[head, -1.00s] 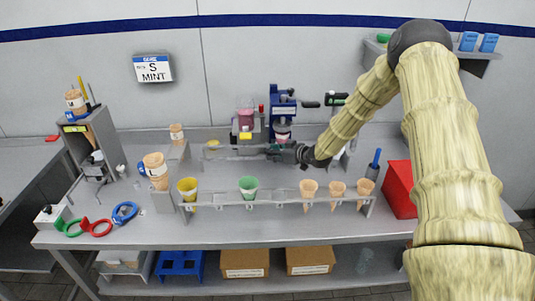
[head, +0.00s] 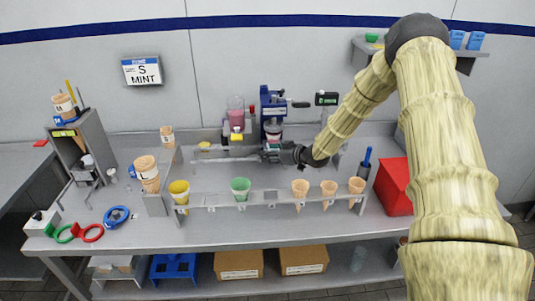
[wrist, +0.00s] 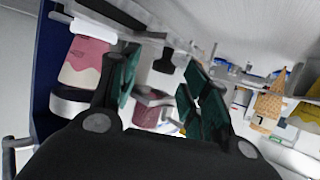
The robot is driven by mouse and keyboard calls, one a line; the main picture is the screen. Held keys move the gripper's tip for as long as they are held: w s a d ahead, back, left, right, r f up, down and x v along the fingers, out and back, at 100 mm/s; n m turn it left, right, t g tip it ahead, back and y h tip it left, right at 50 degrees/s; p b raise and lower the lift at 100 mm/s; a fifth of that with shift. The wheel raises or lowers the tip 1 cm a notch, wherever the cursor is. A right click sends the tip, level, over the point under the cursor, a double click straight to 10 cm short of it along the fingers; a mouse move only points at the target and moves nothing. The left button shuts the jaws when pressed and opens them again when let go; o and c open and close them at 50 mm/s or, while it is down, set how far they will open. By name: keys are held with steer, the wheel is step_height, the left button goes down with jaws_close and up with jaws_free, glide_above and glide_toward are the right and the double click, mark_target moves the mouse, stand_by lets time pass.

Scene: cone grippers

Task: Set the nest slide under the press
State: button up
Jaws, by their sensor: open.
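The blue press (head: 272,103) stands at the back middle of the counter. A pink-and-white cup (head: 273,131) sits low at the press; in the wrist view the cup (wrist: 84,58) is at the left beside a blue upright. A round white-and-black holder (wrist: 75,103) under the cup looks like the nest slide, but its outline is partly cut off. My gripper (head: 266,153) is in front of the press base, pointing left. In the wrist view its green-padded fingers (wrist: 160,88) are apart with nothing held between them. The cup and holder are beside the left finger; contact is unclear.
A rail (head: 255,199) with yellow, green and tan cones runs along the front. A pink-filled container (head: 236,112) stands left of the press. A red box (head: 393,187) is at the right. The counter front is mostly clear.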

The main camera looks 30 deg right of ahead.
steer(key=v, duration=1)
stand_by(0.4)
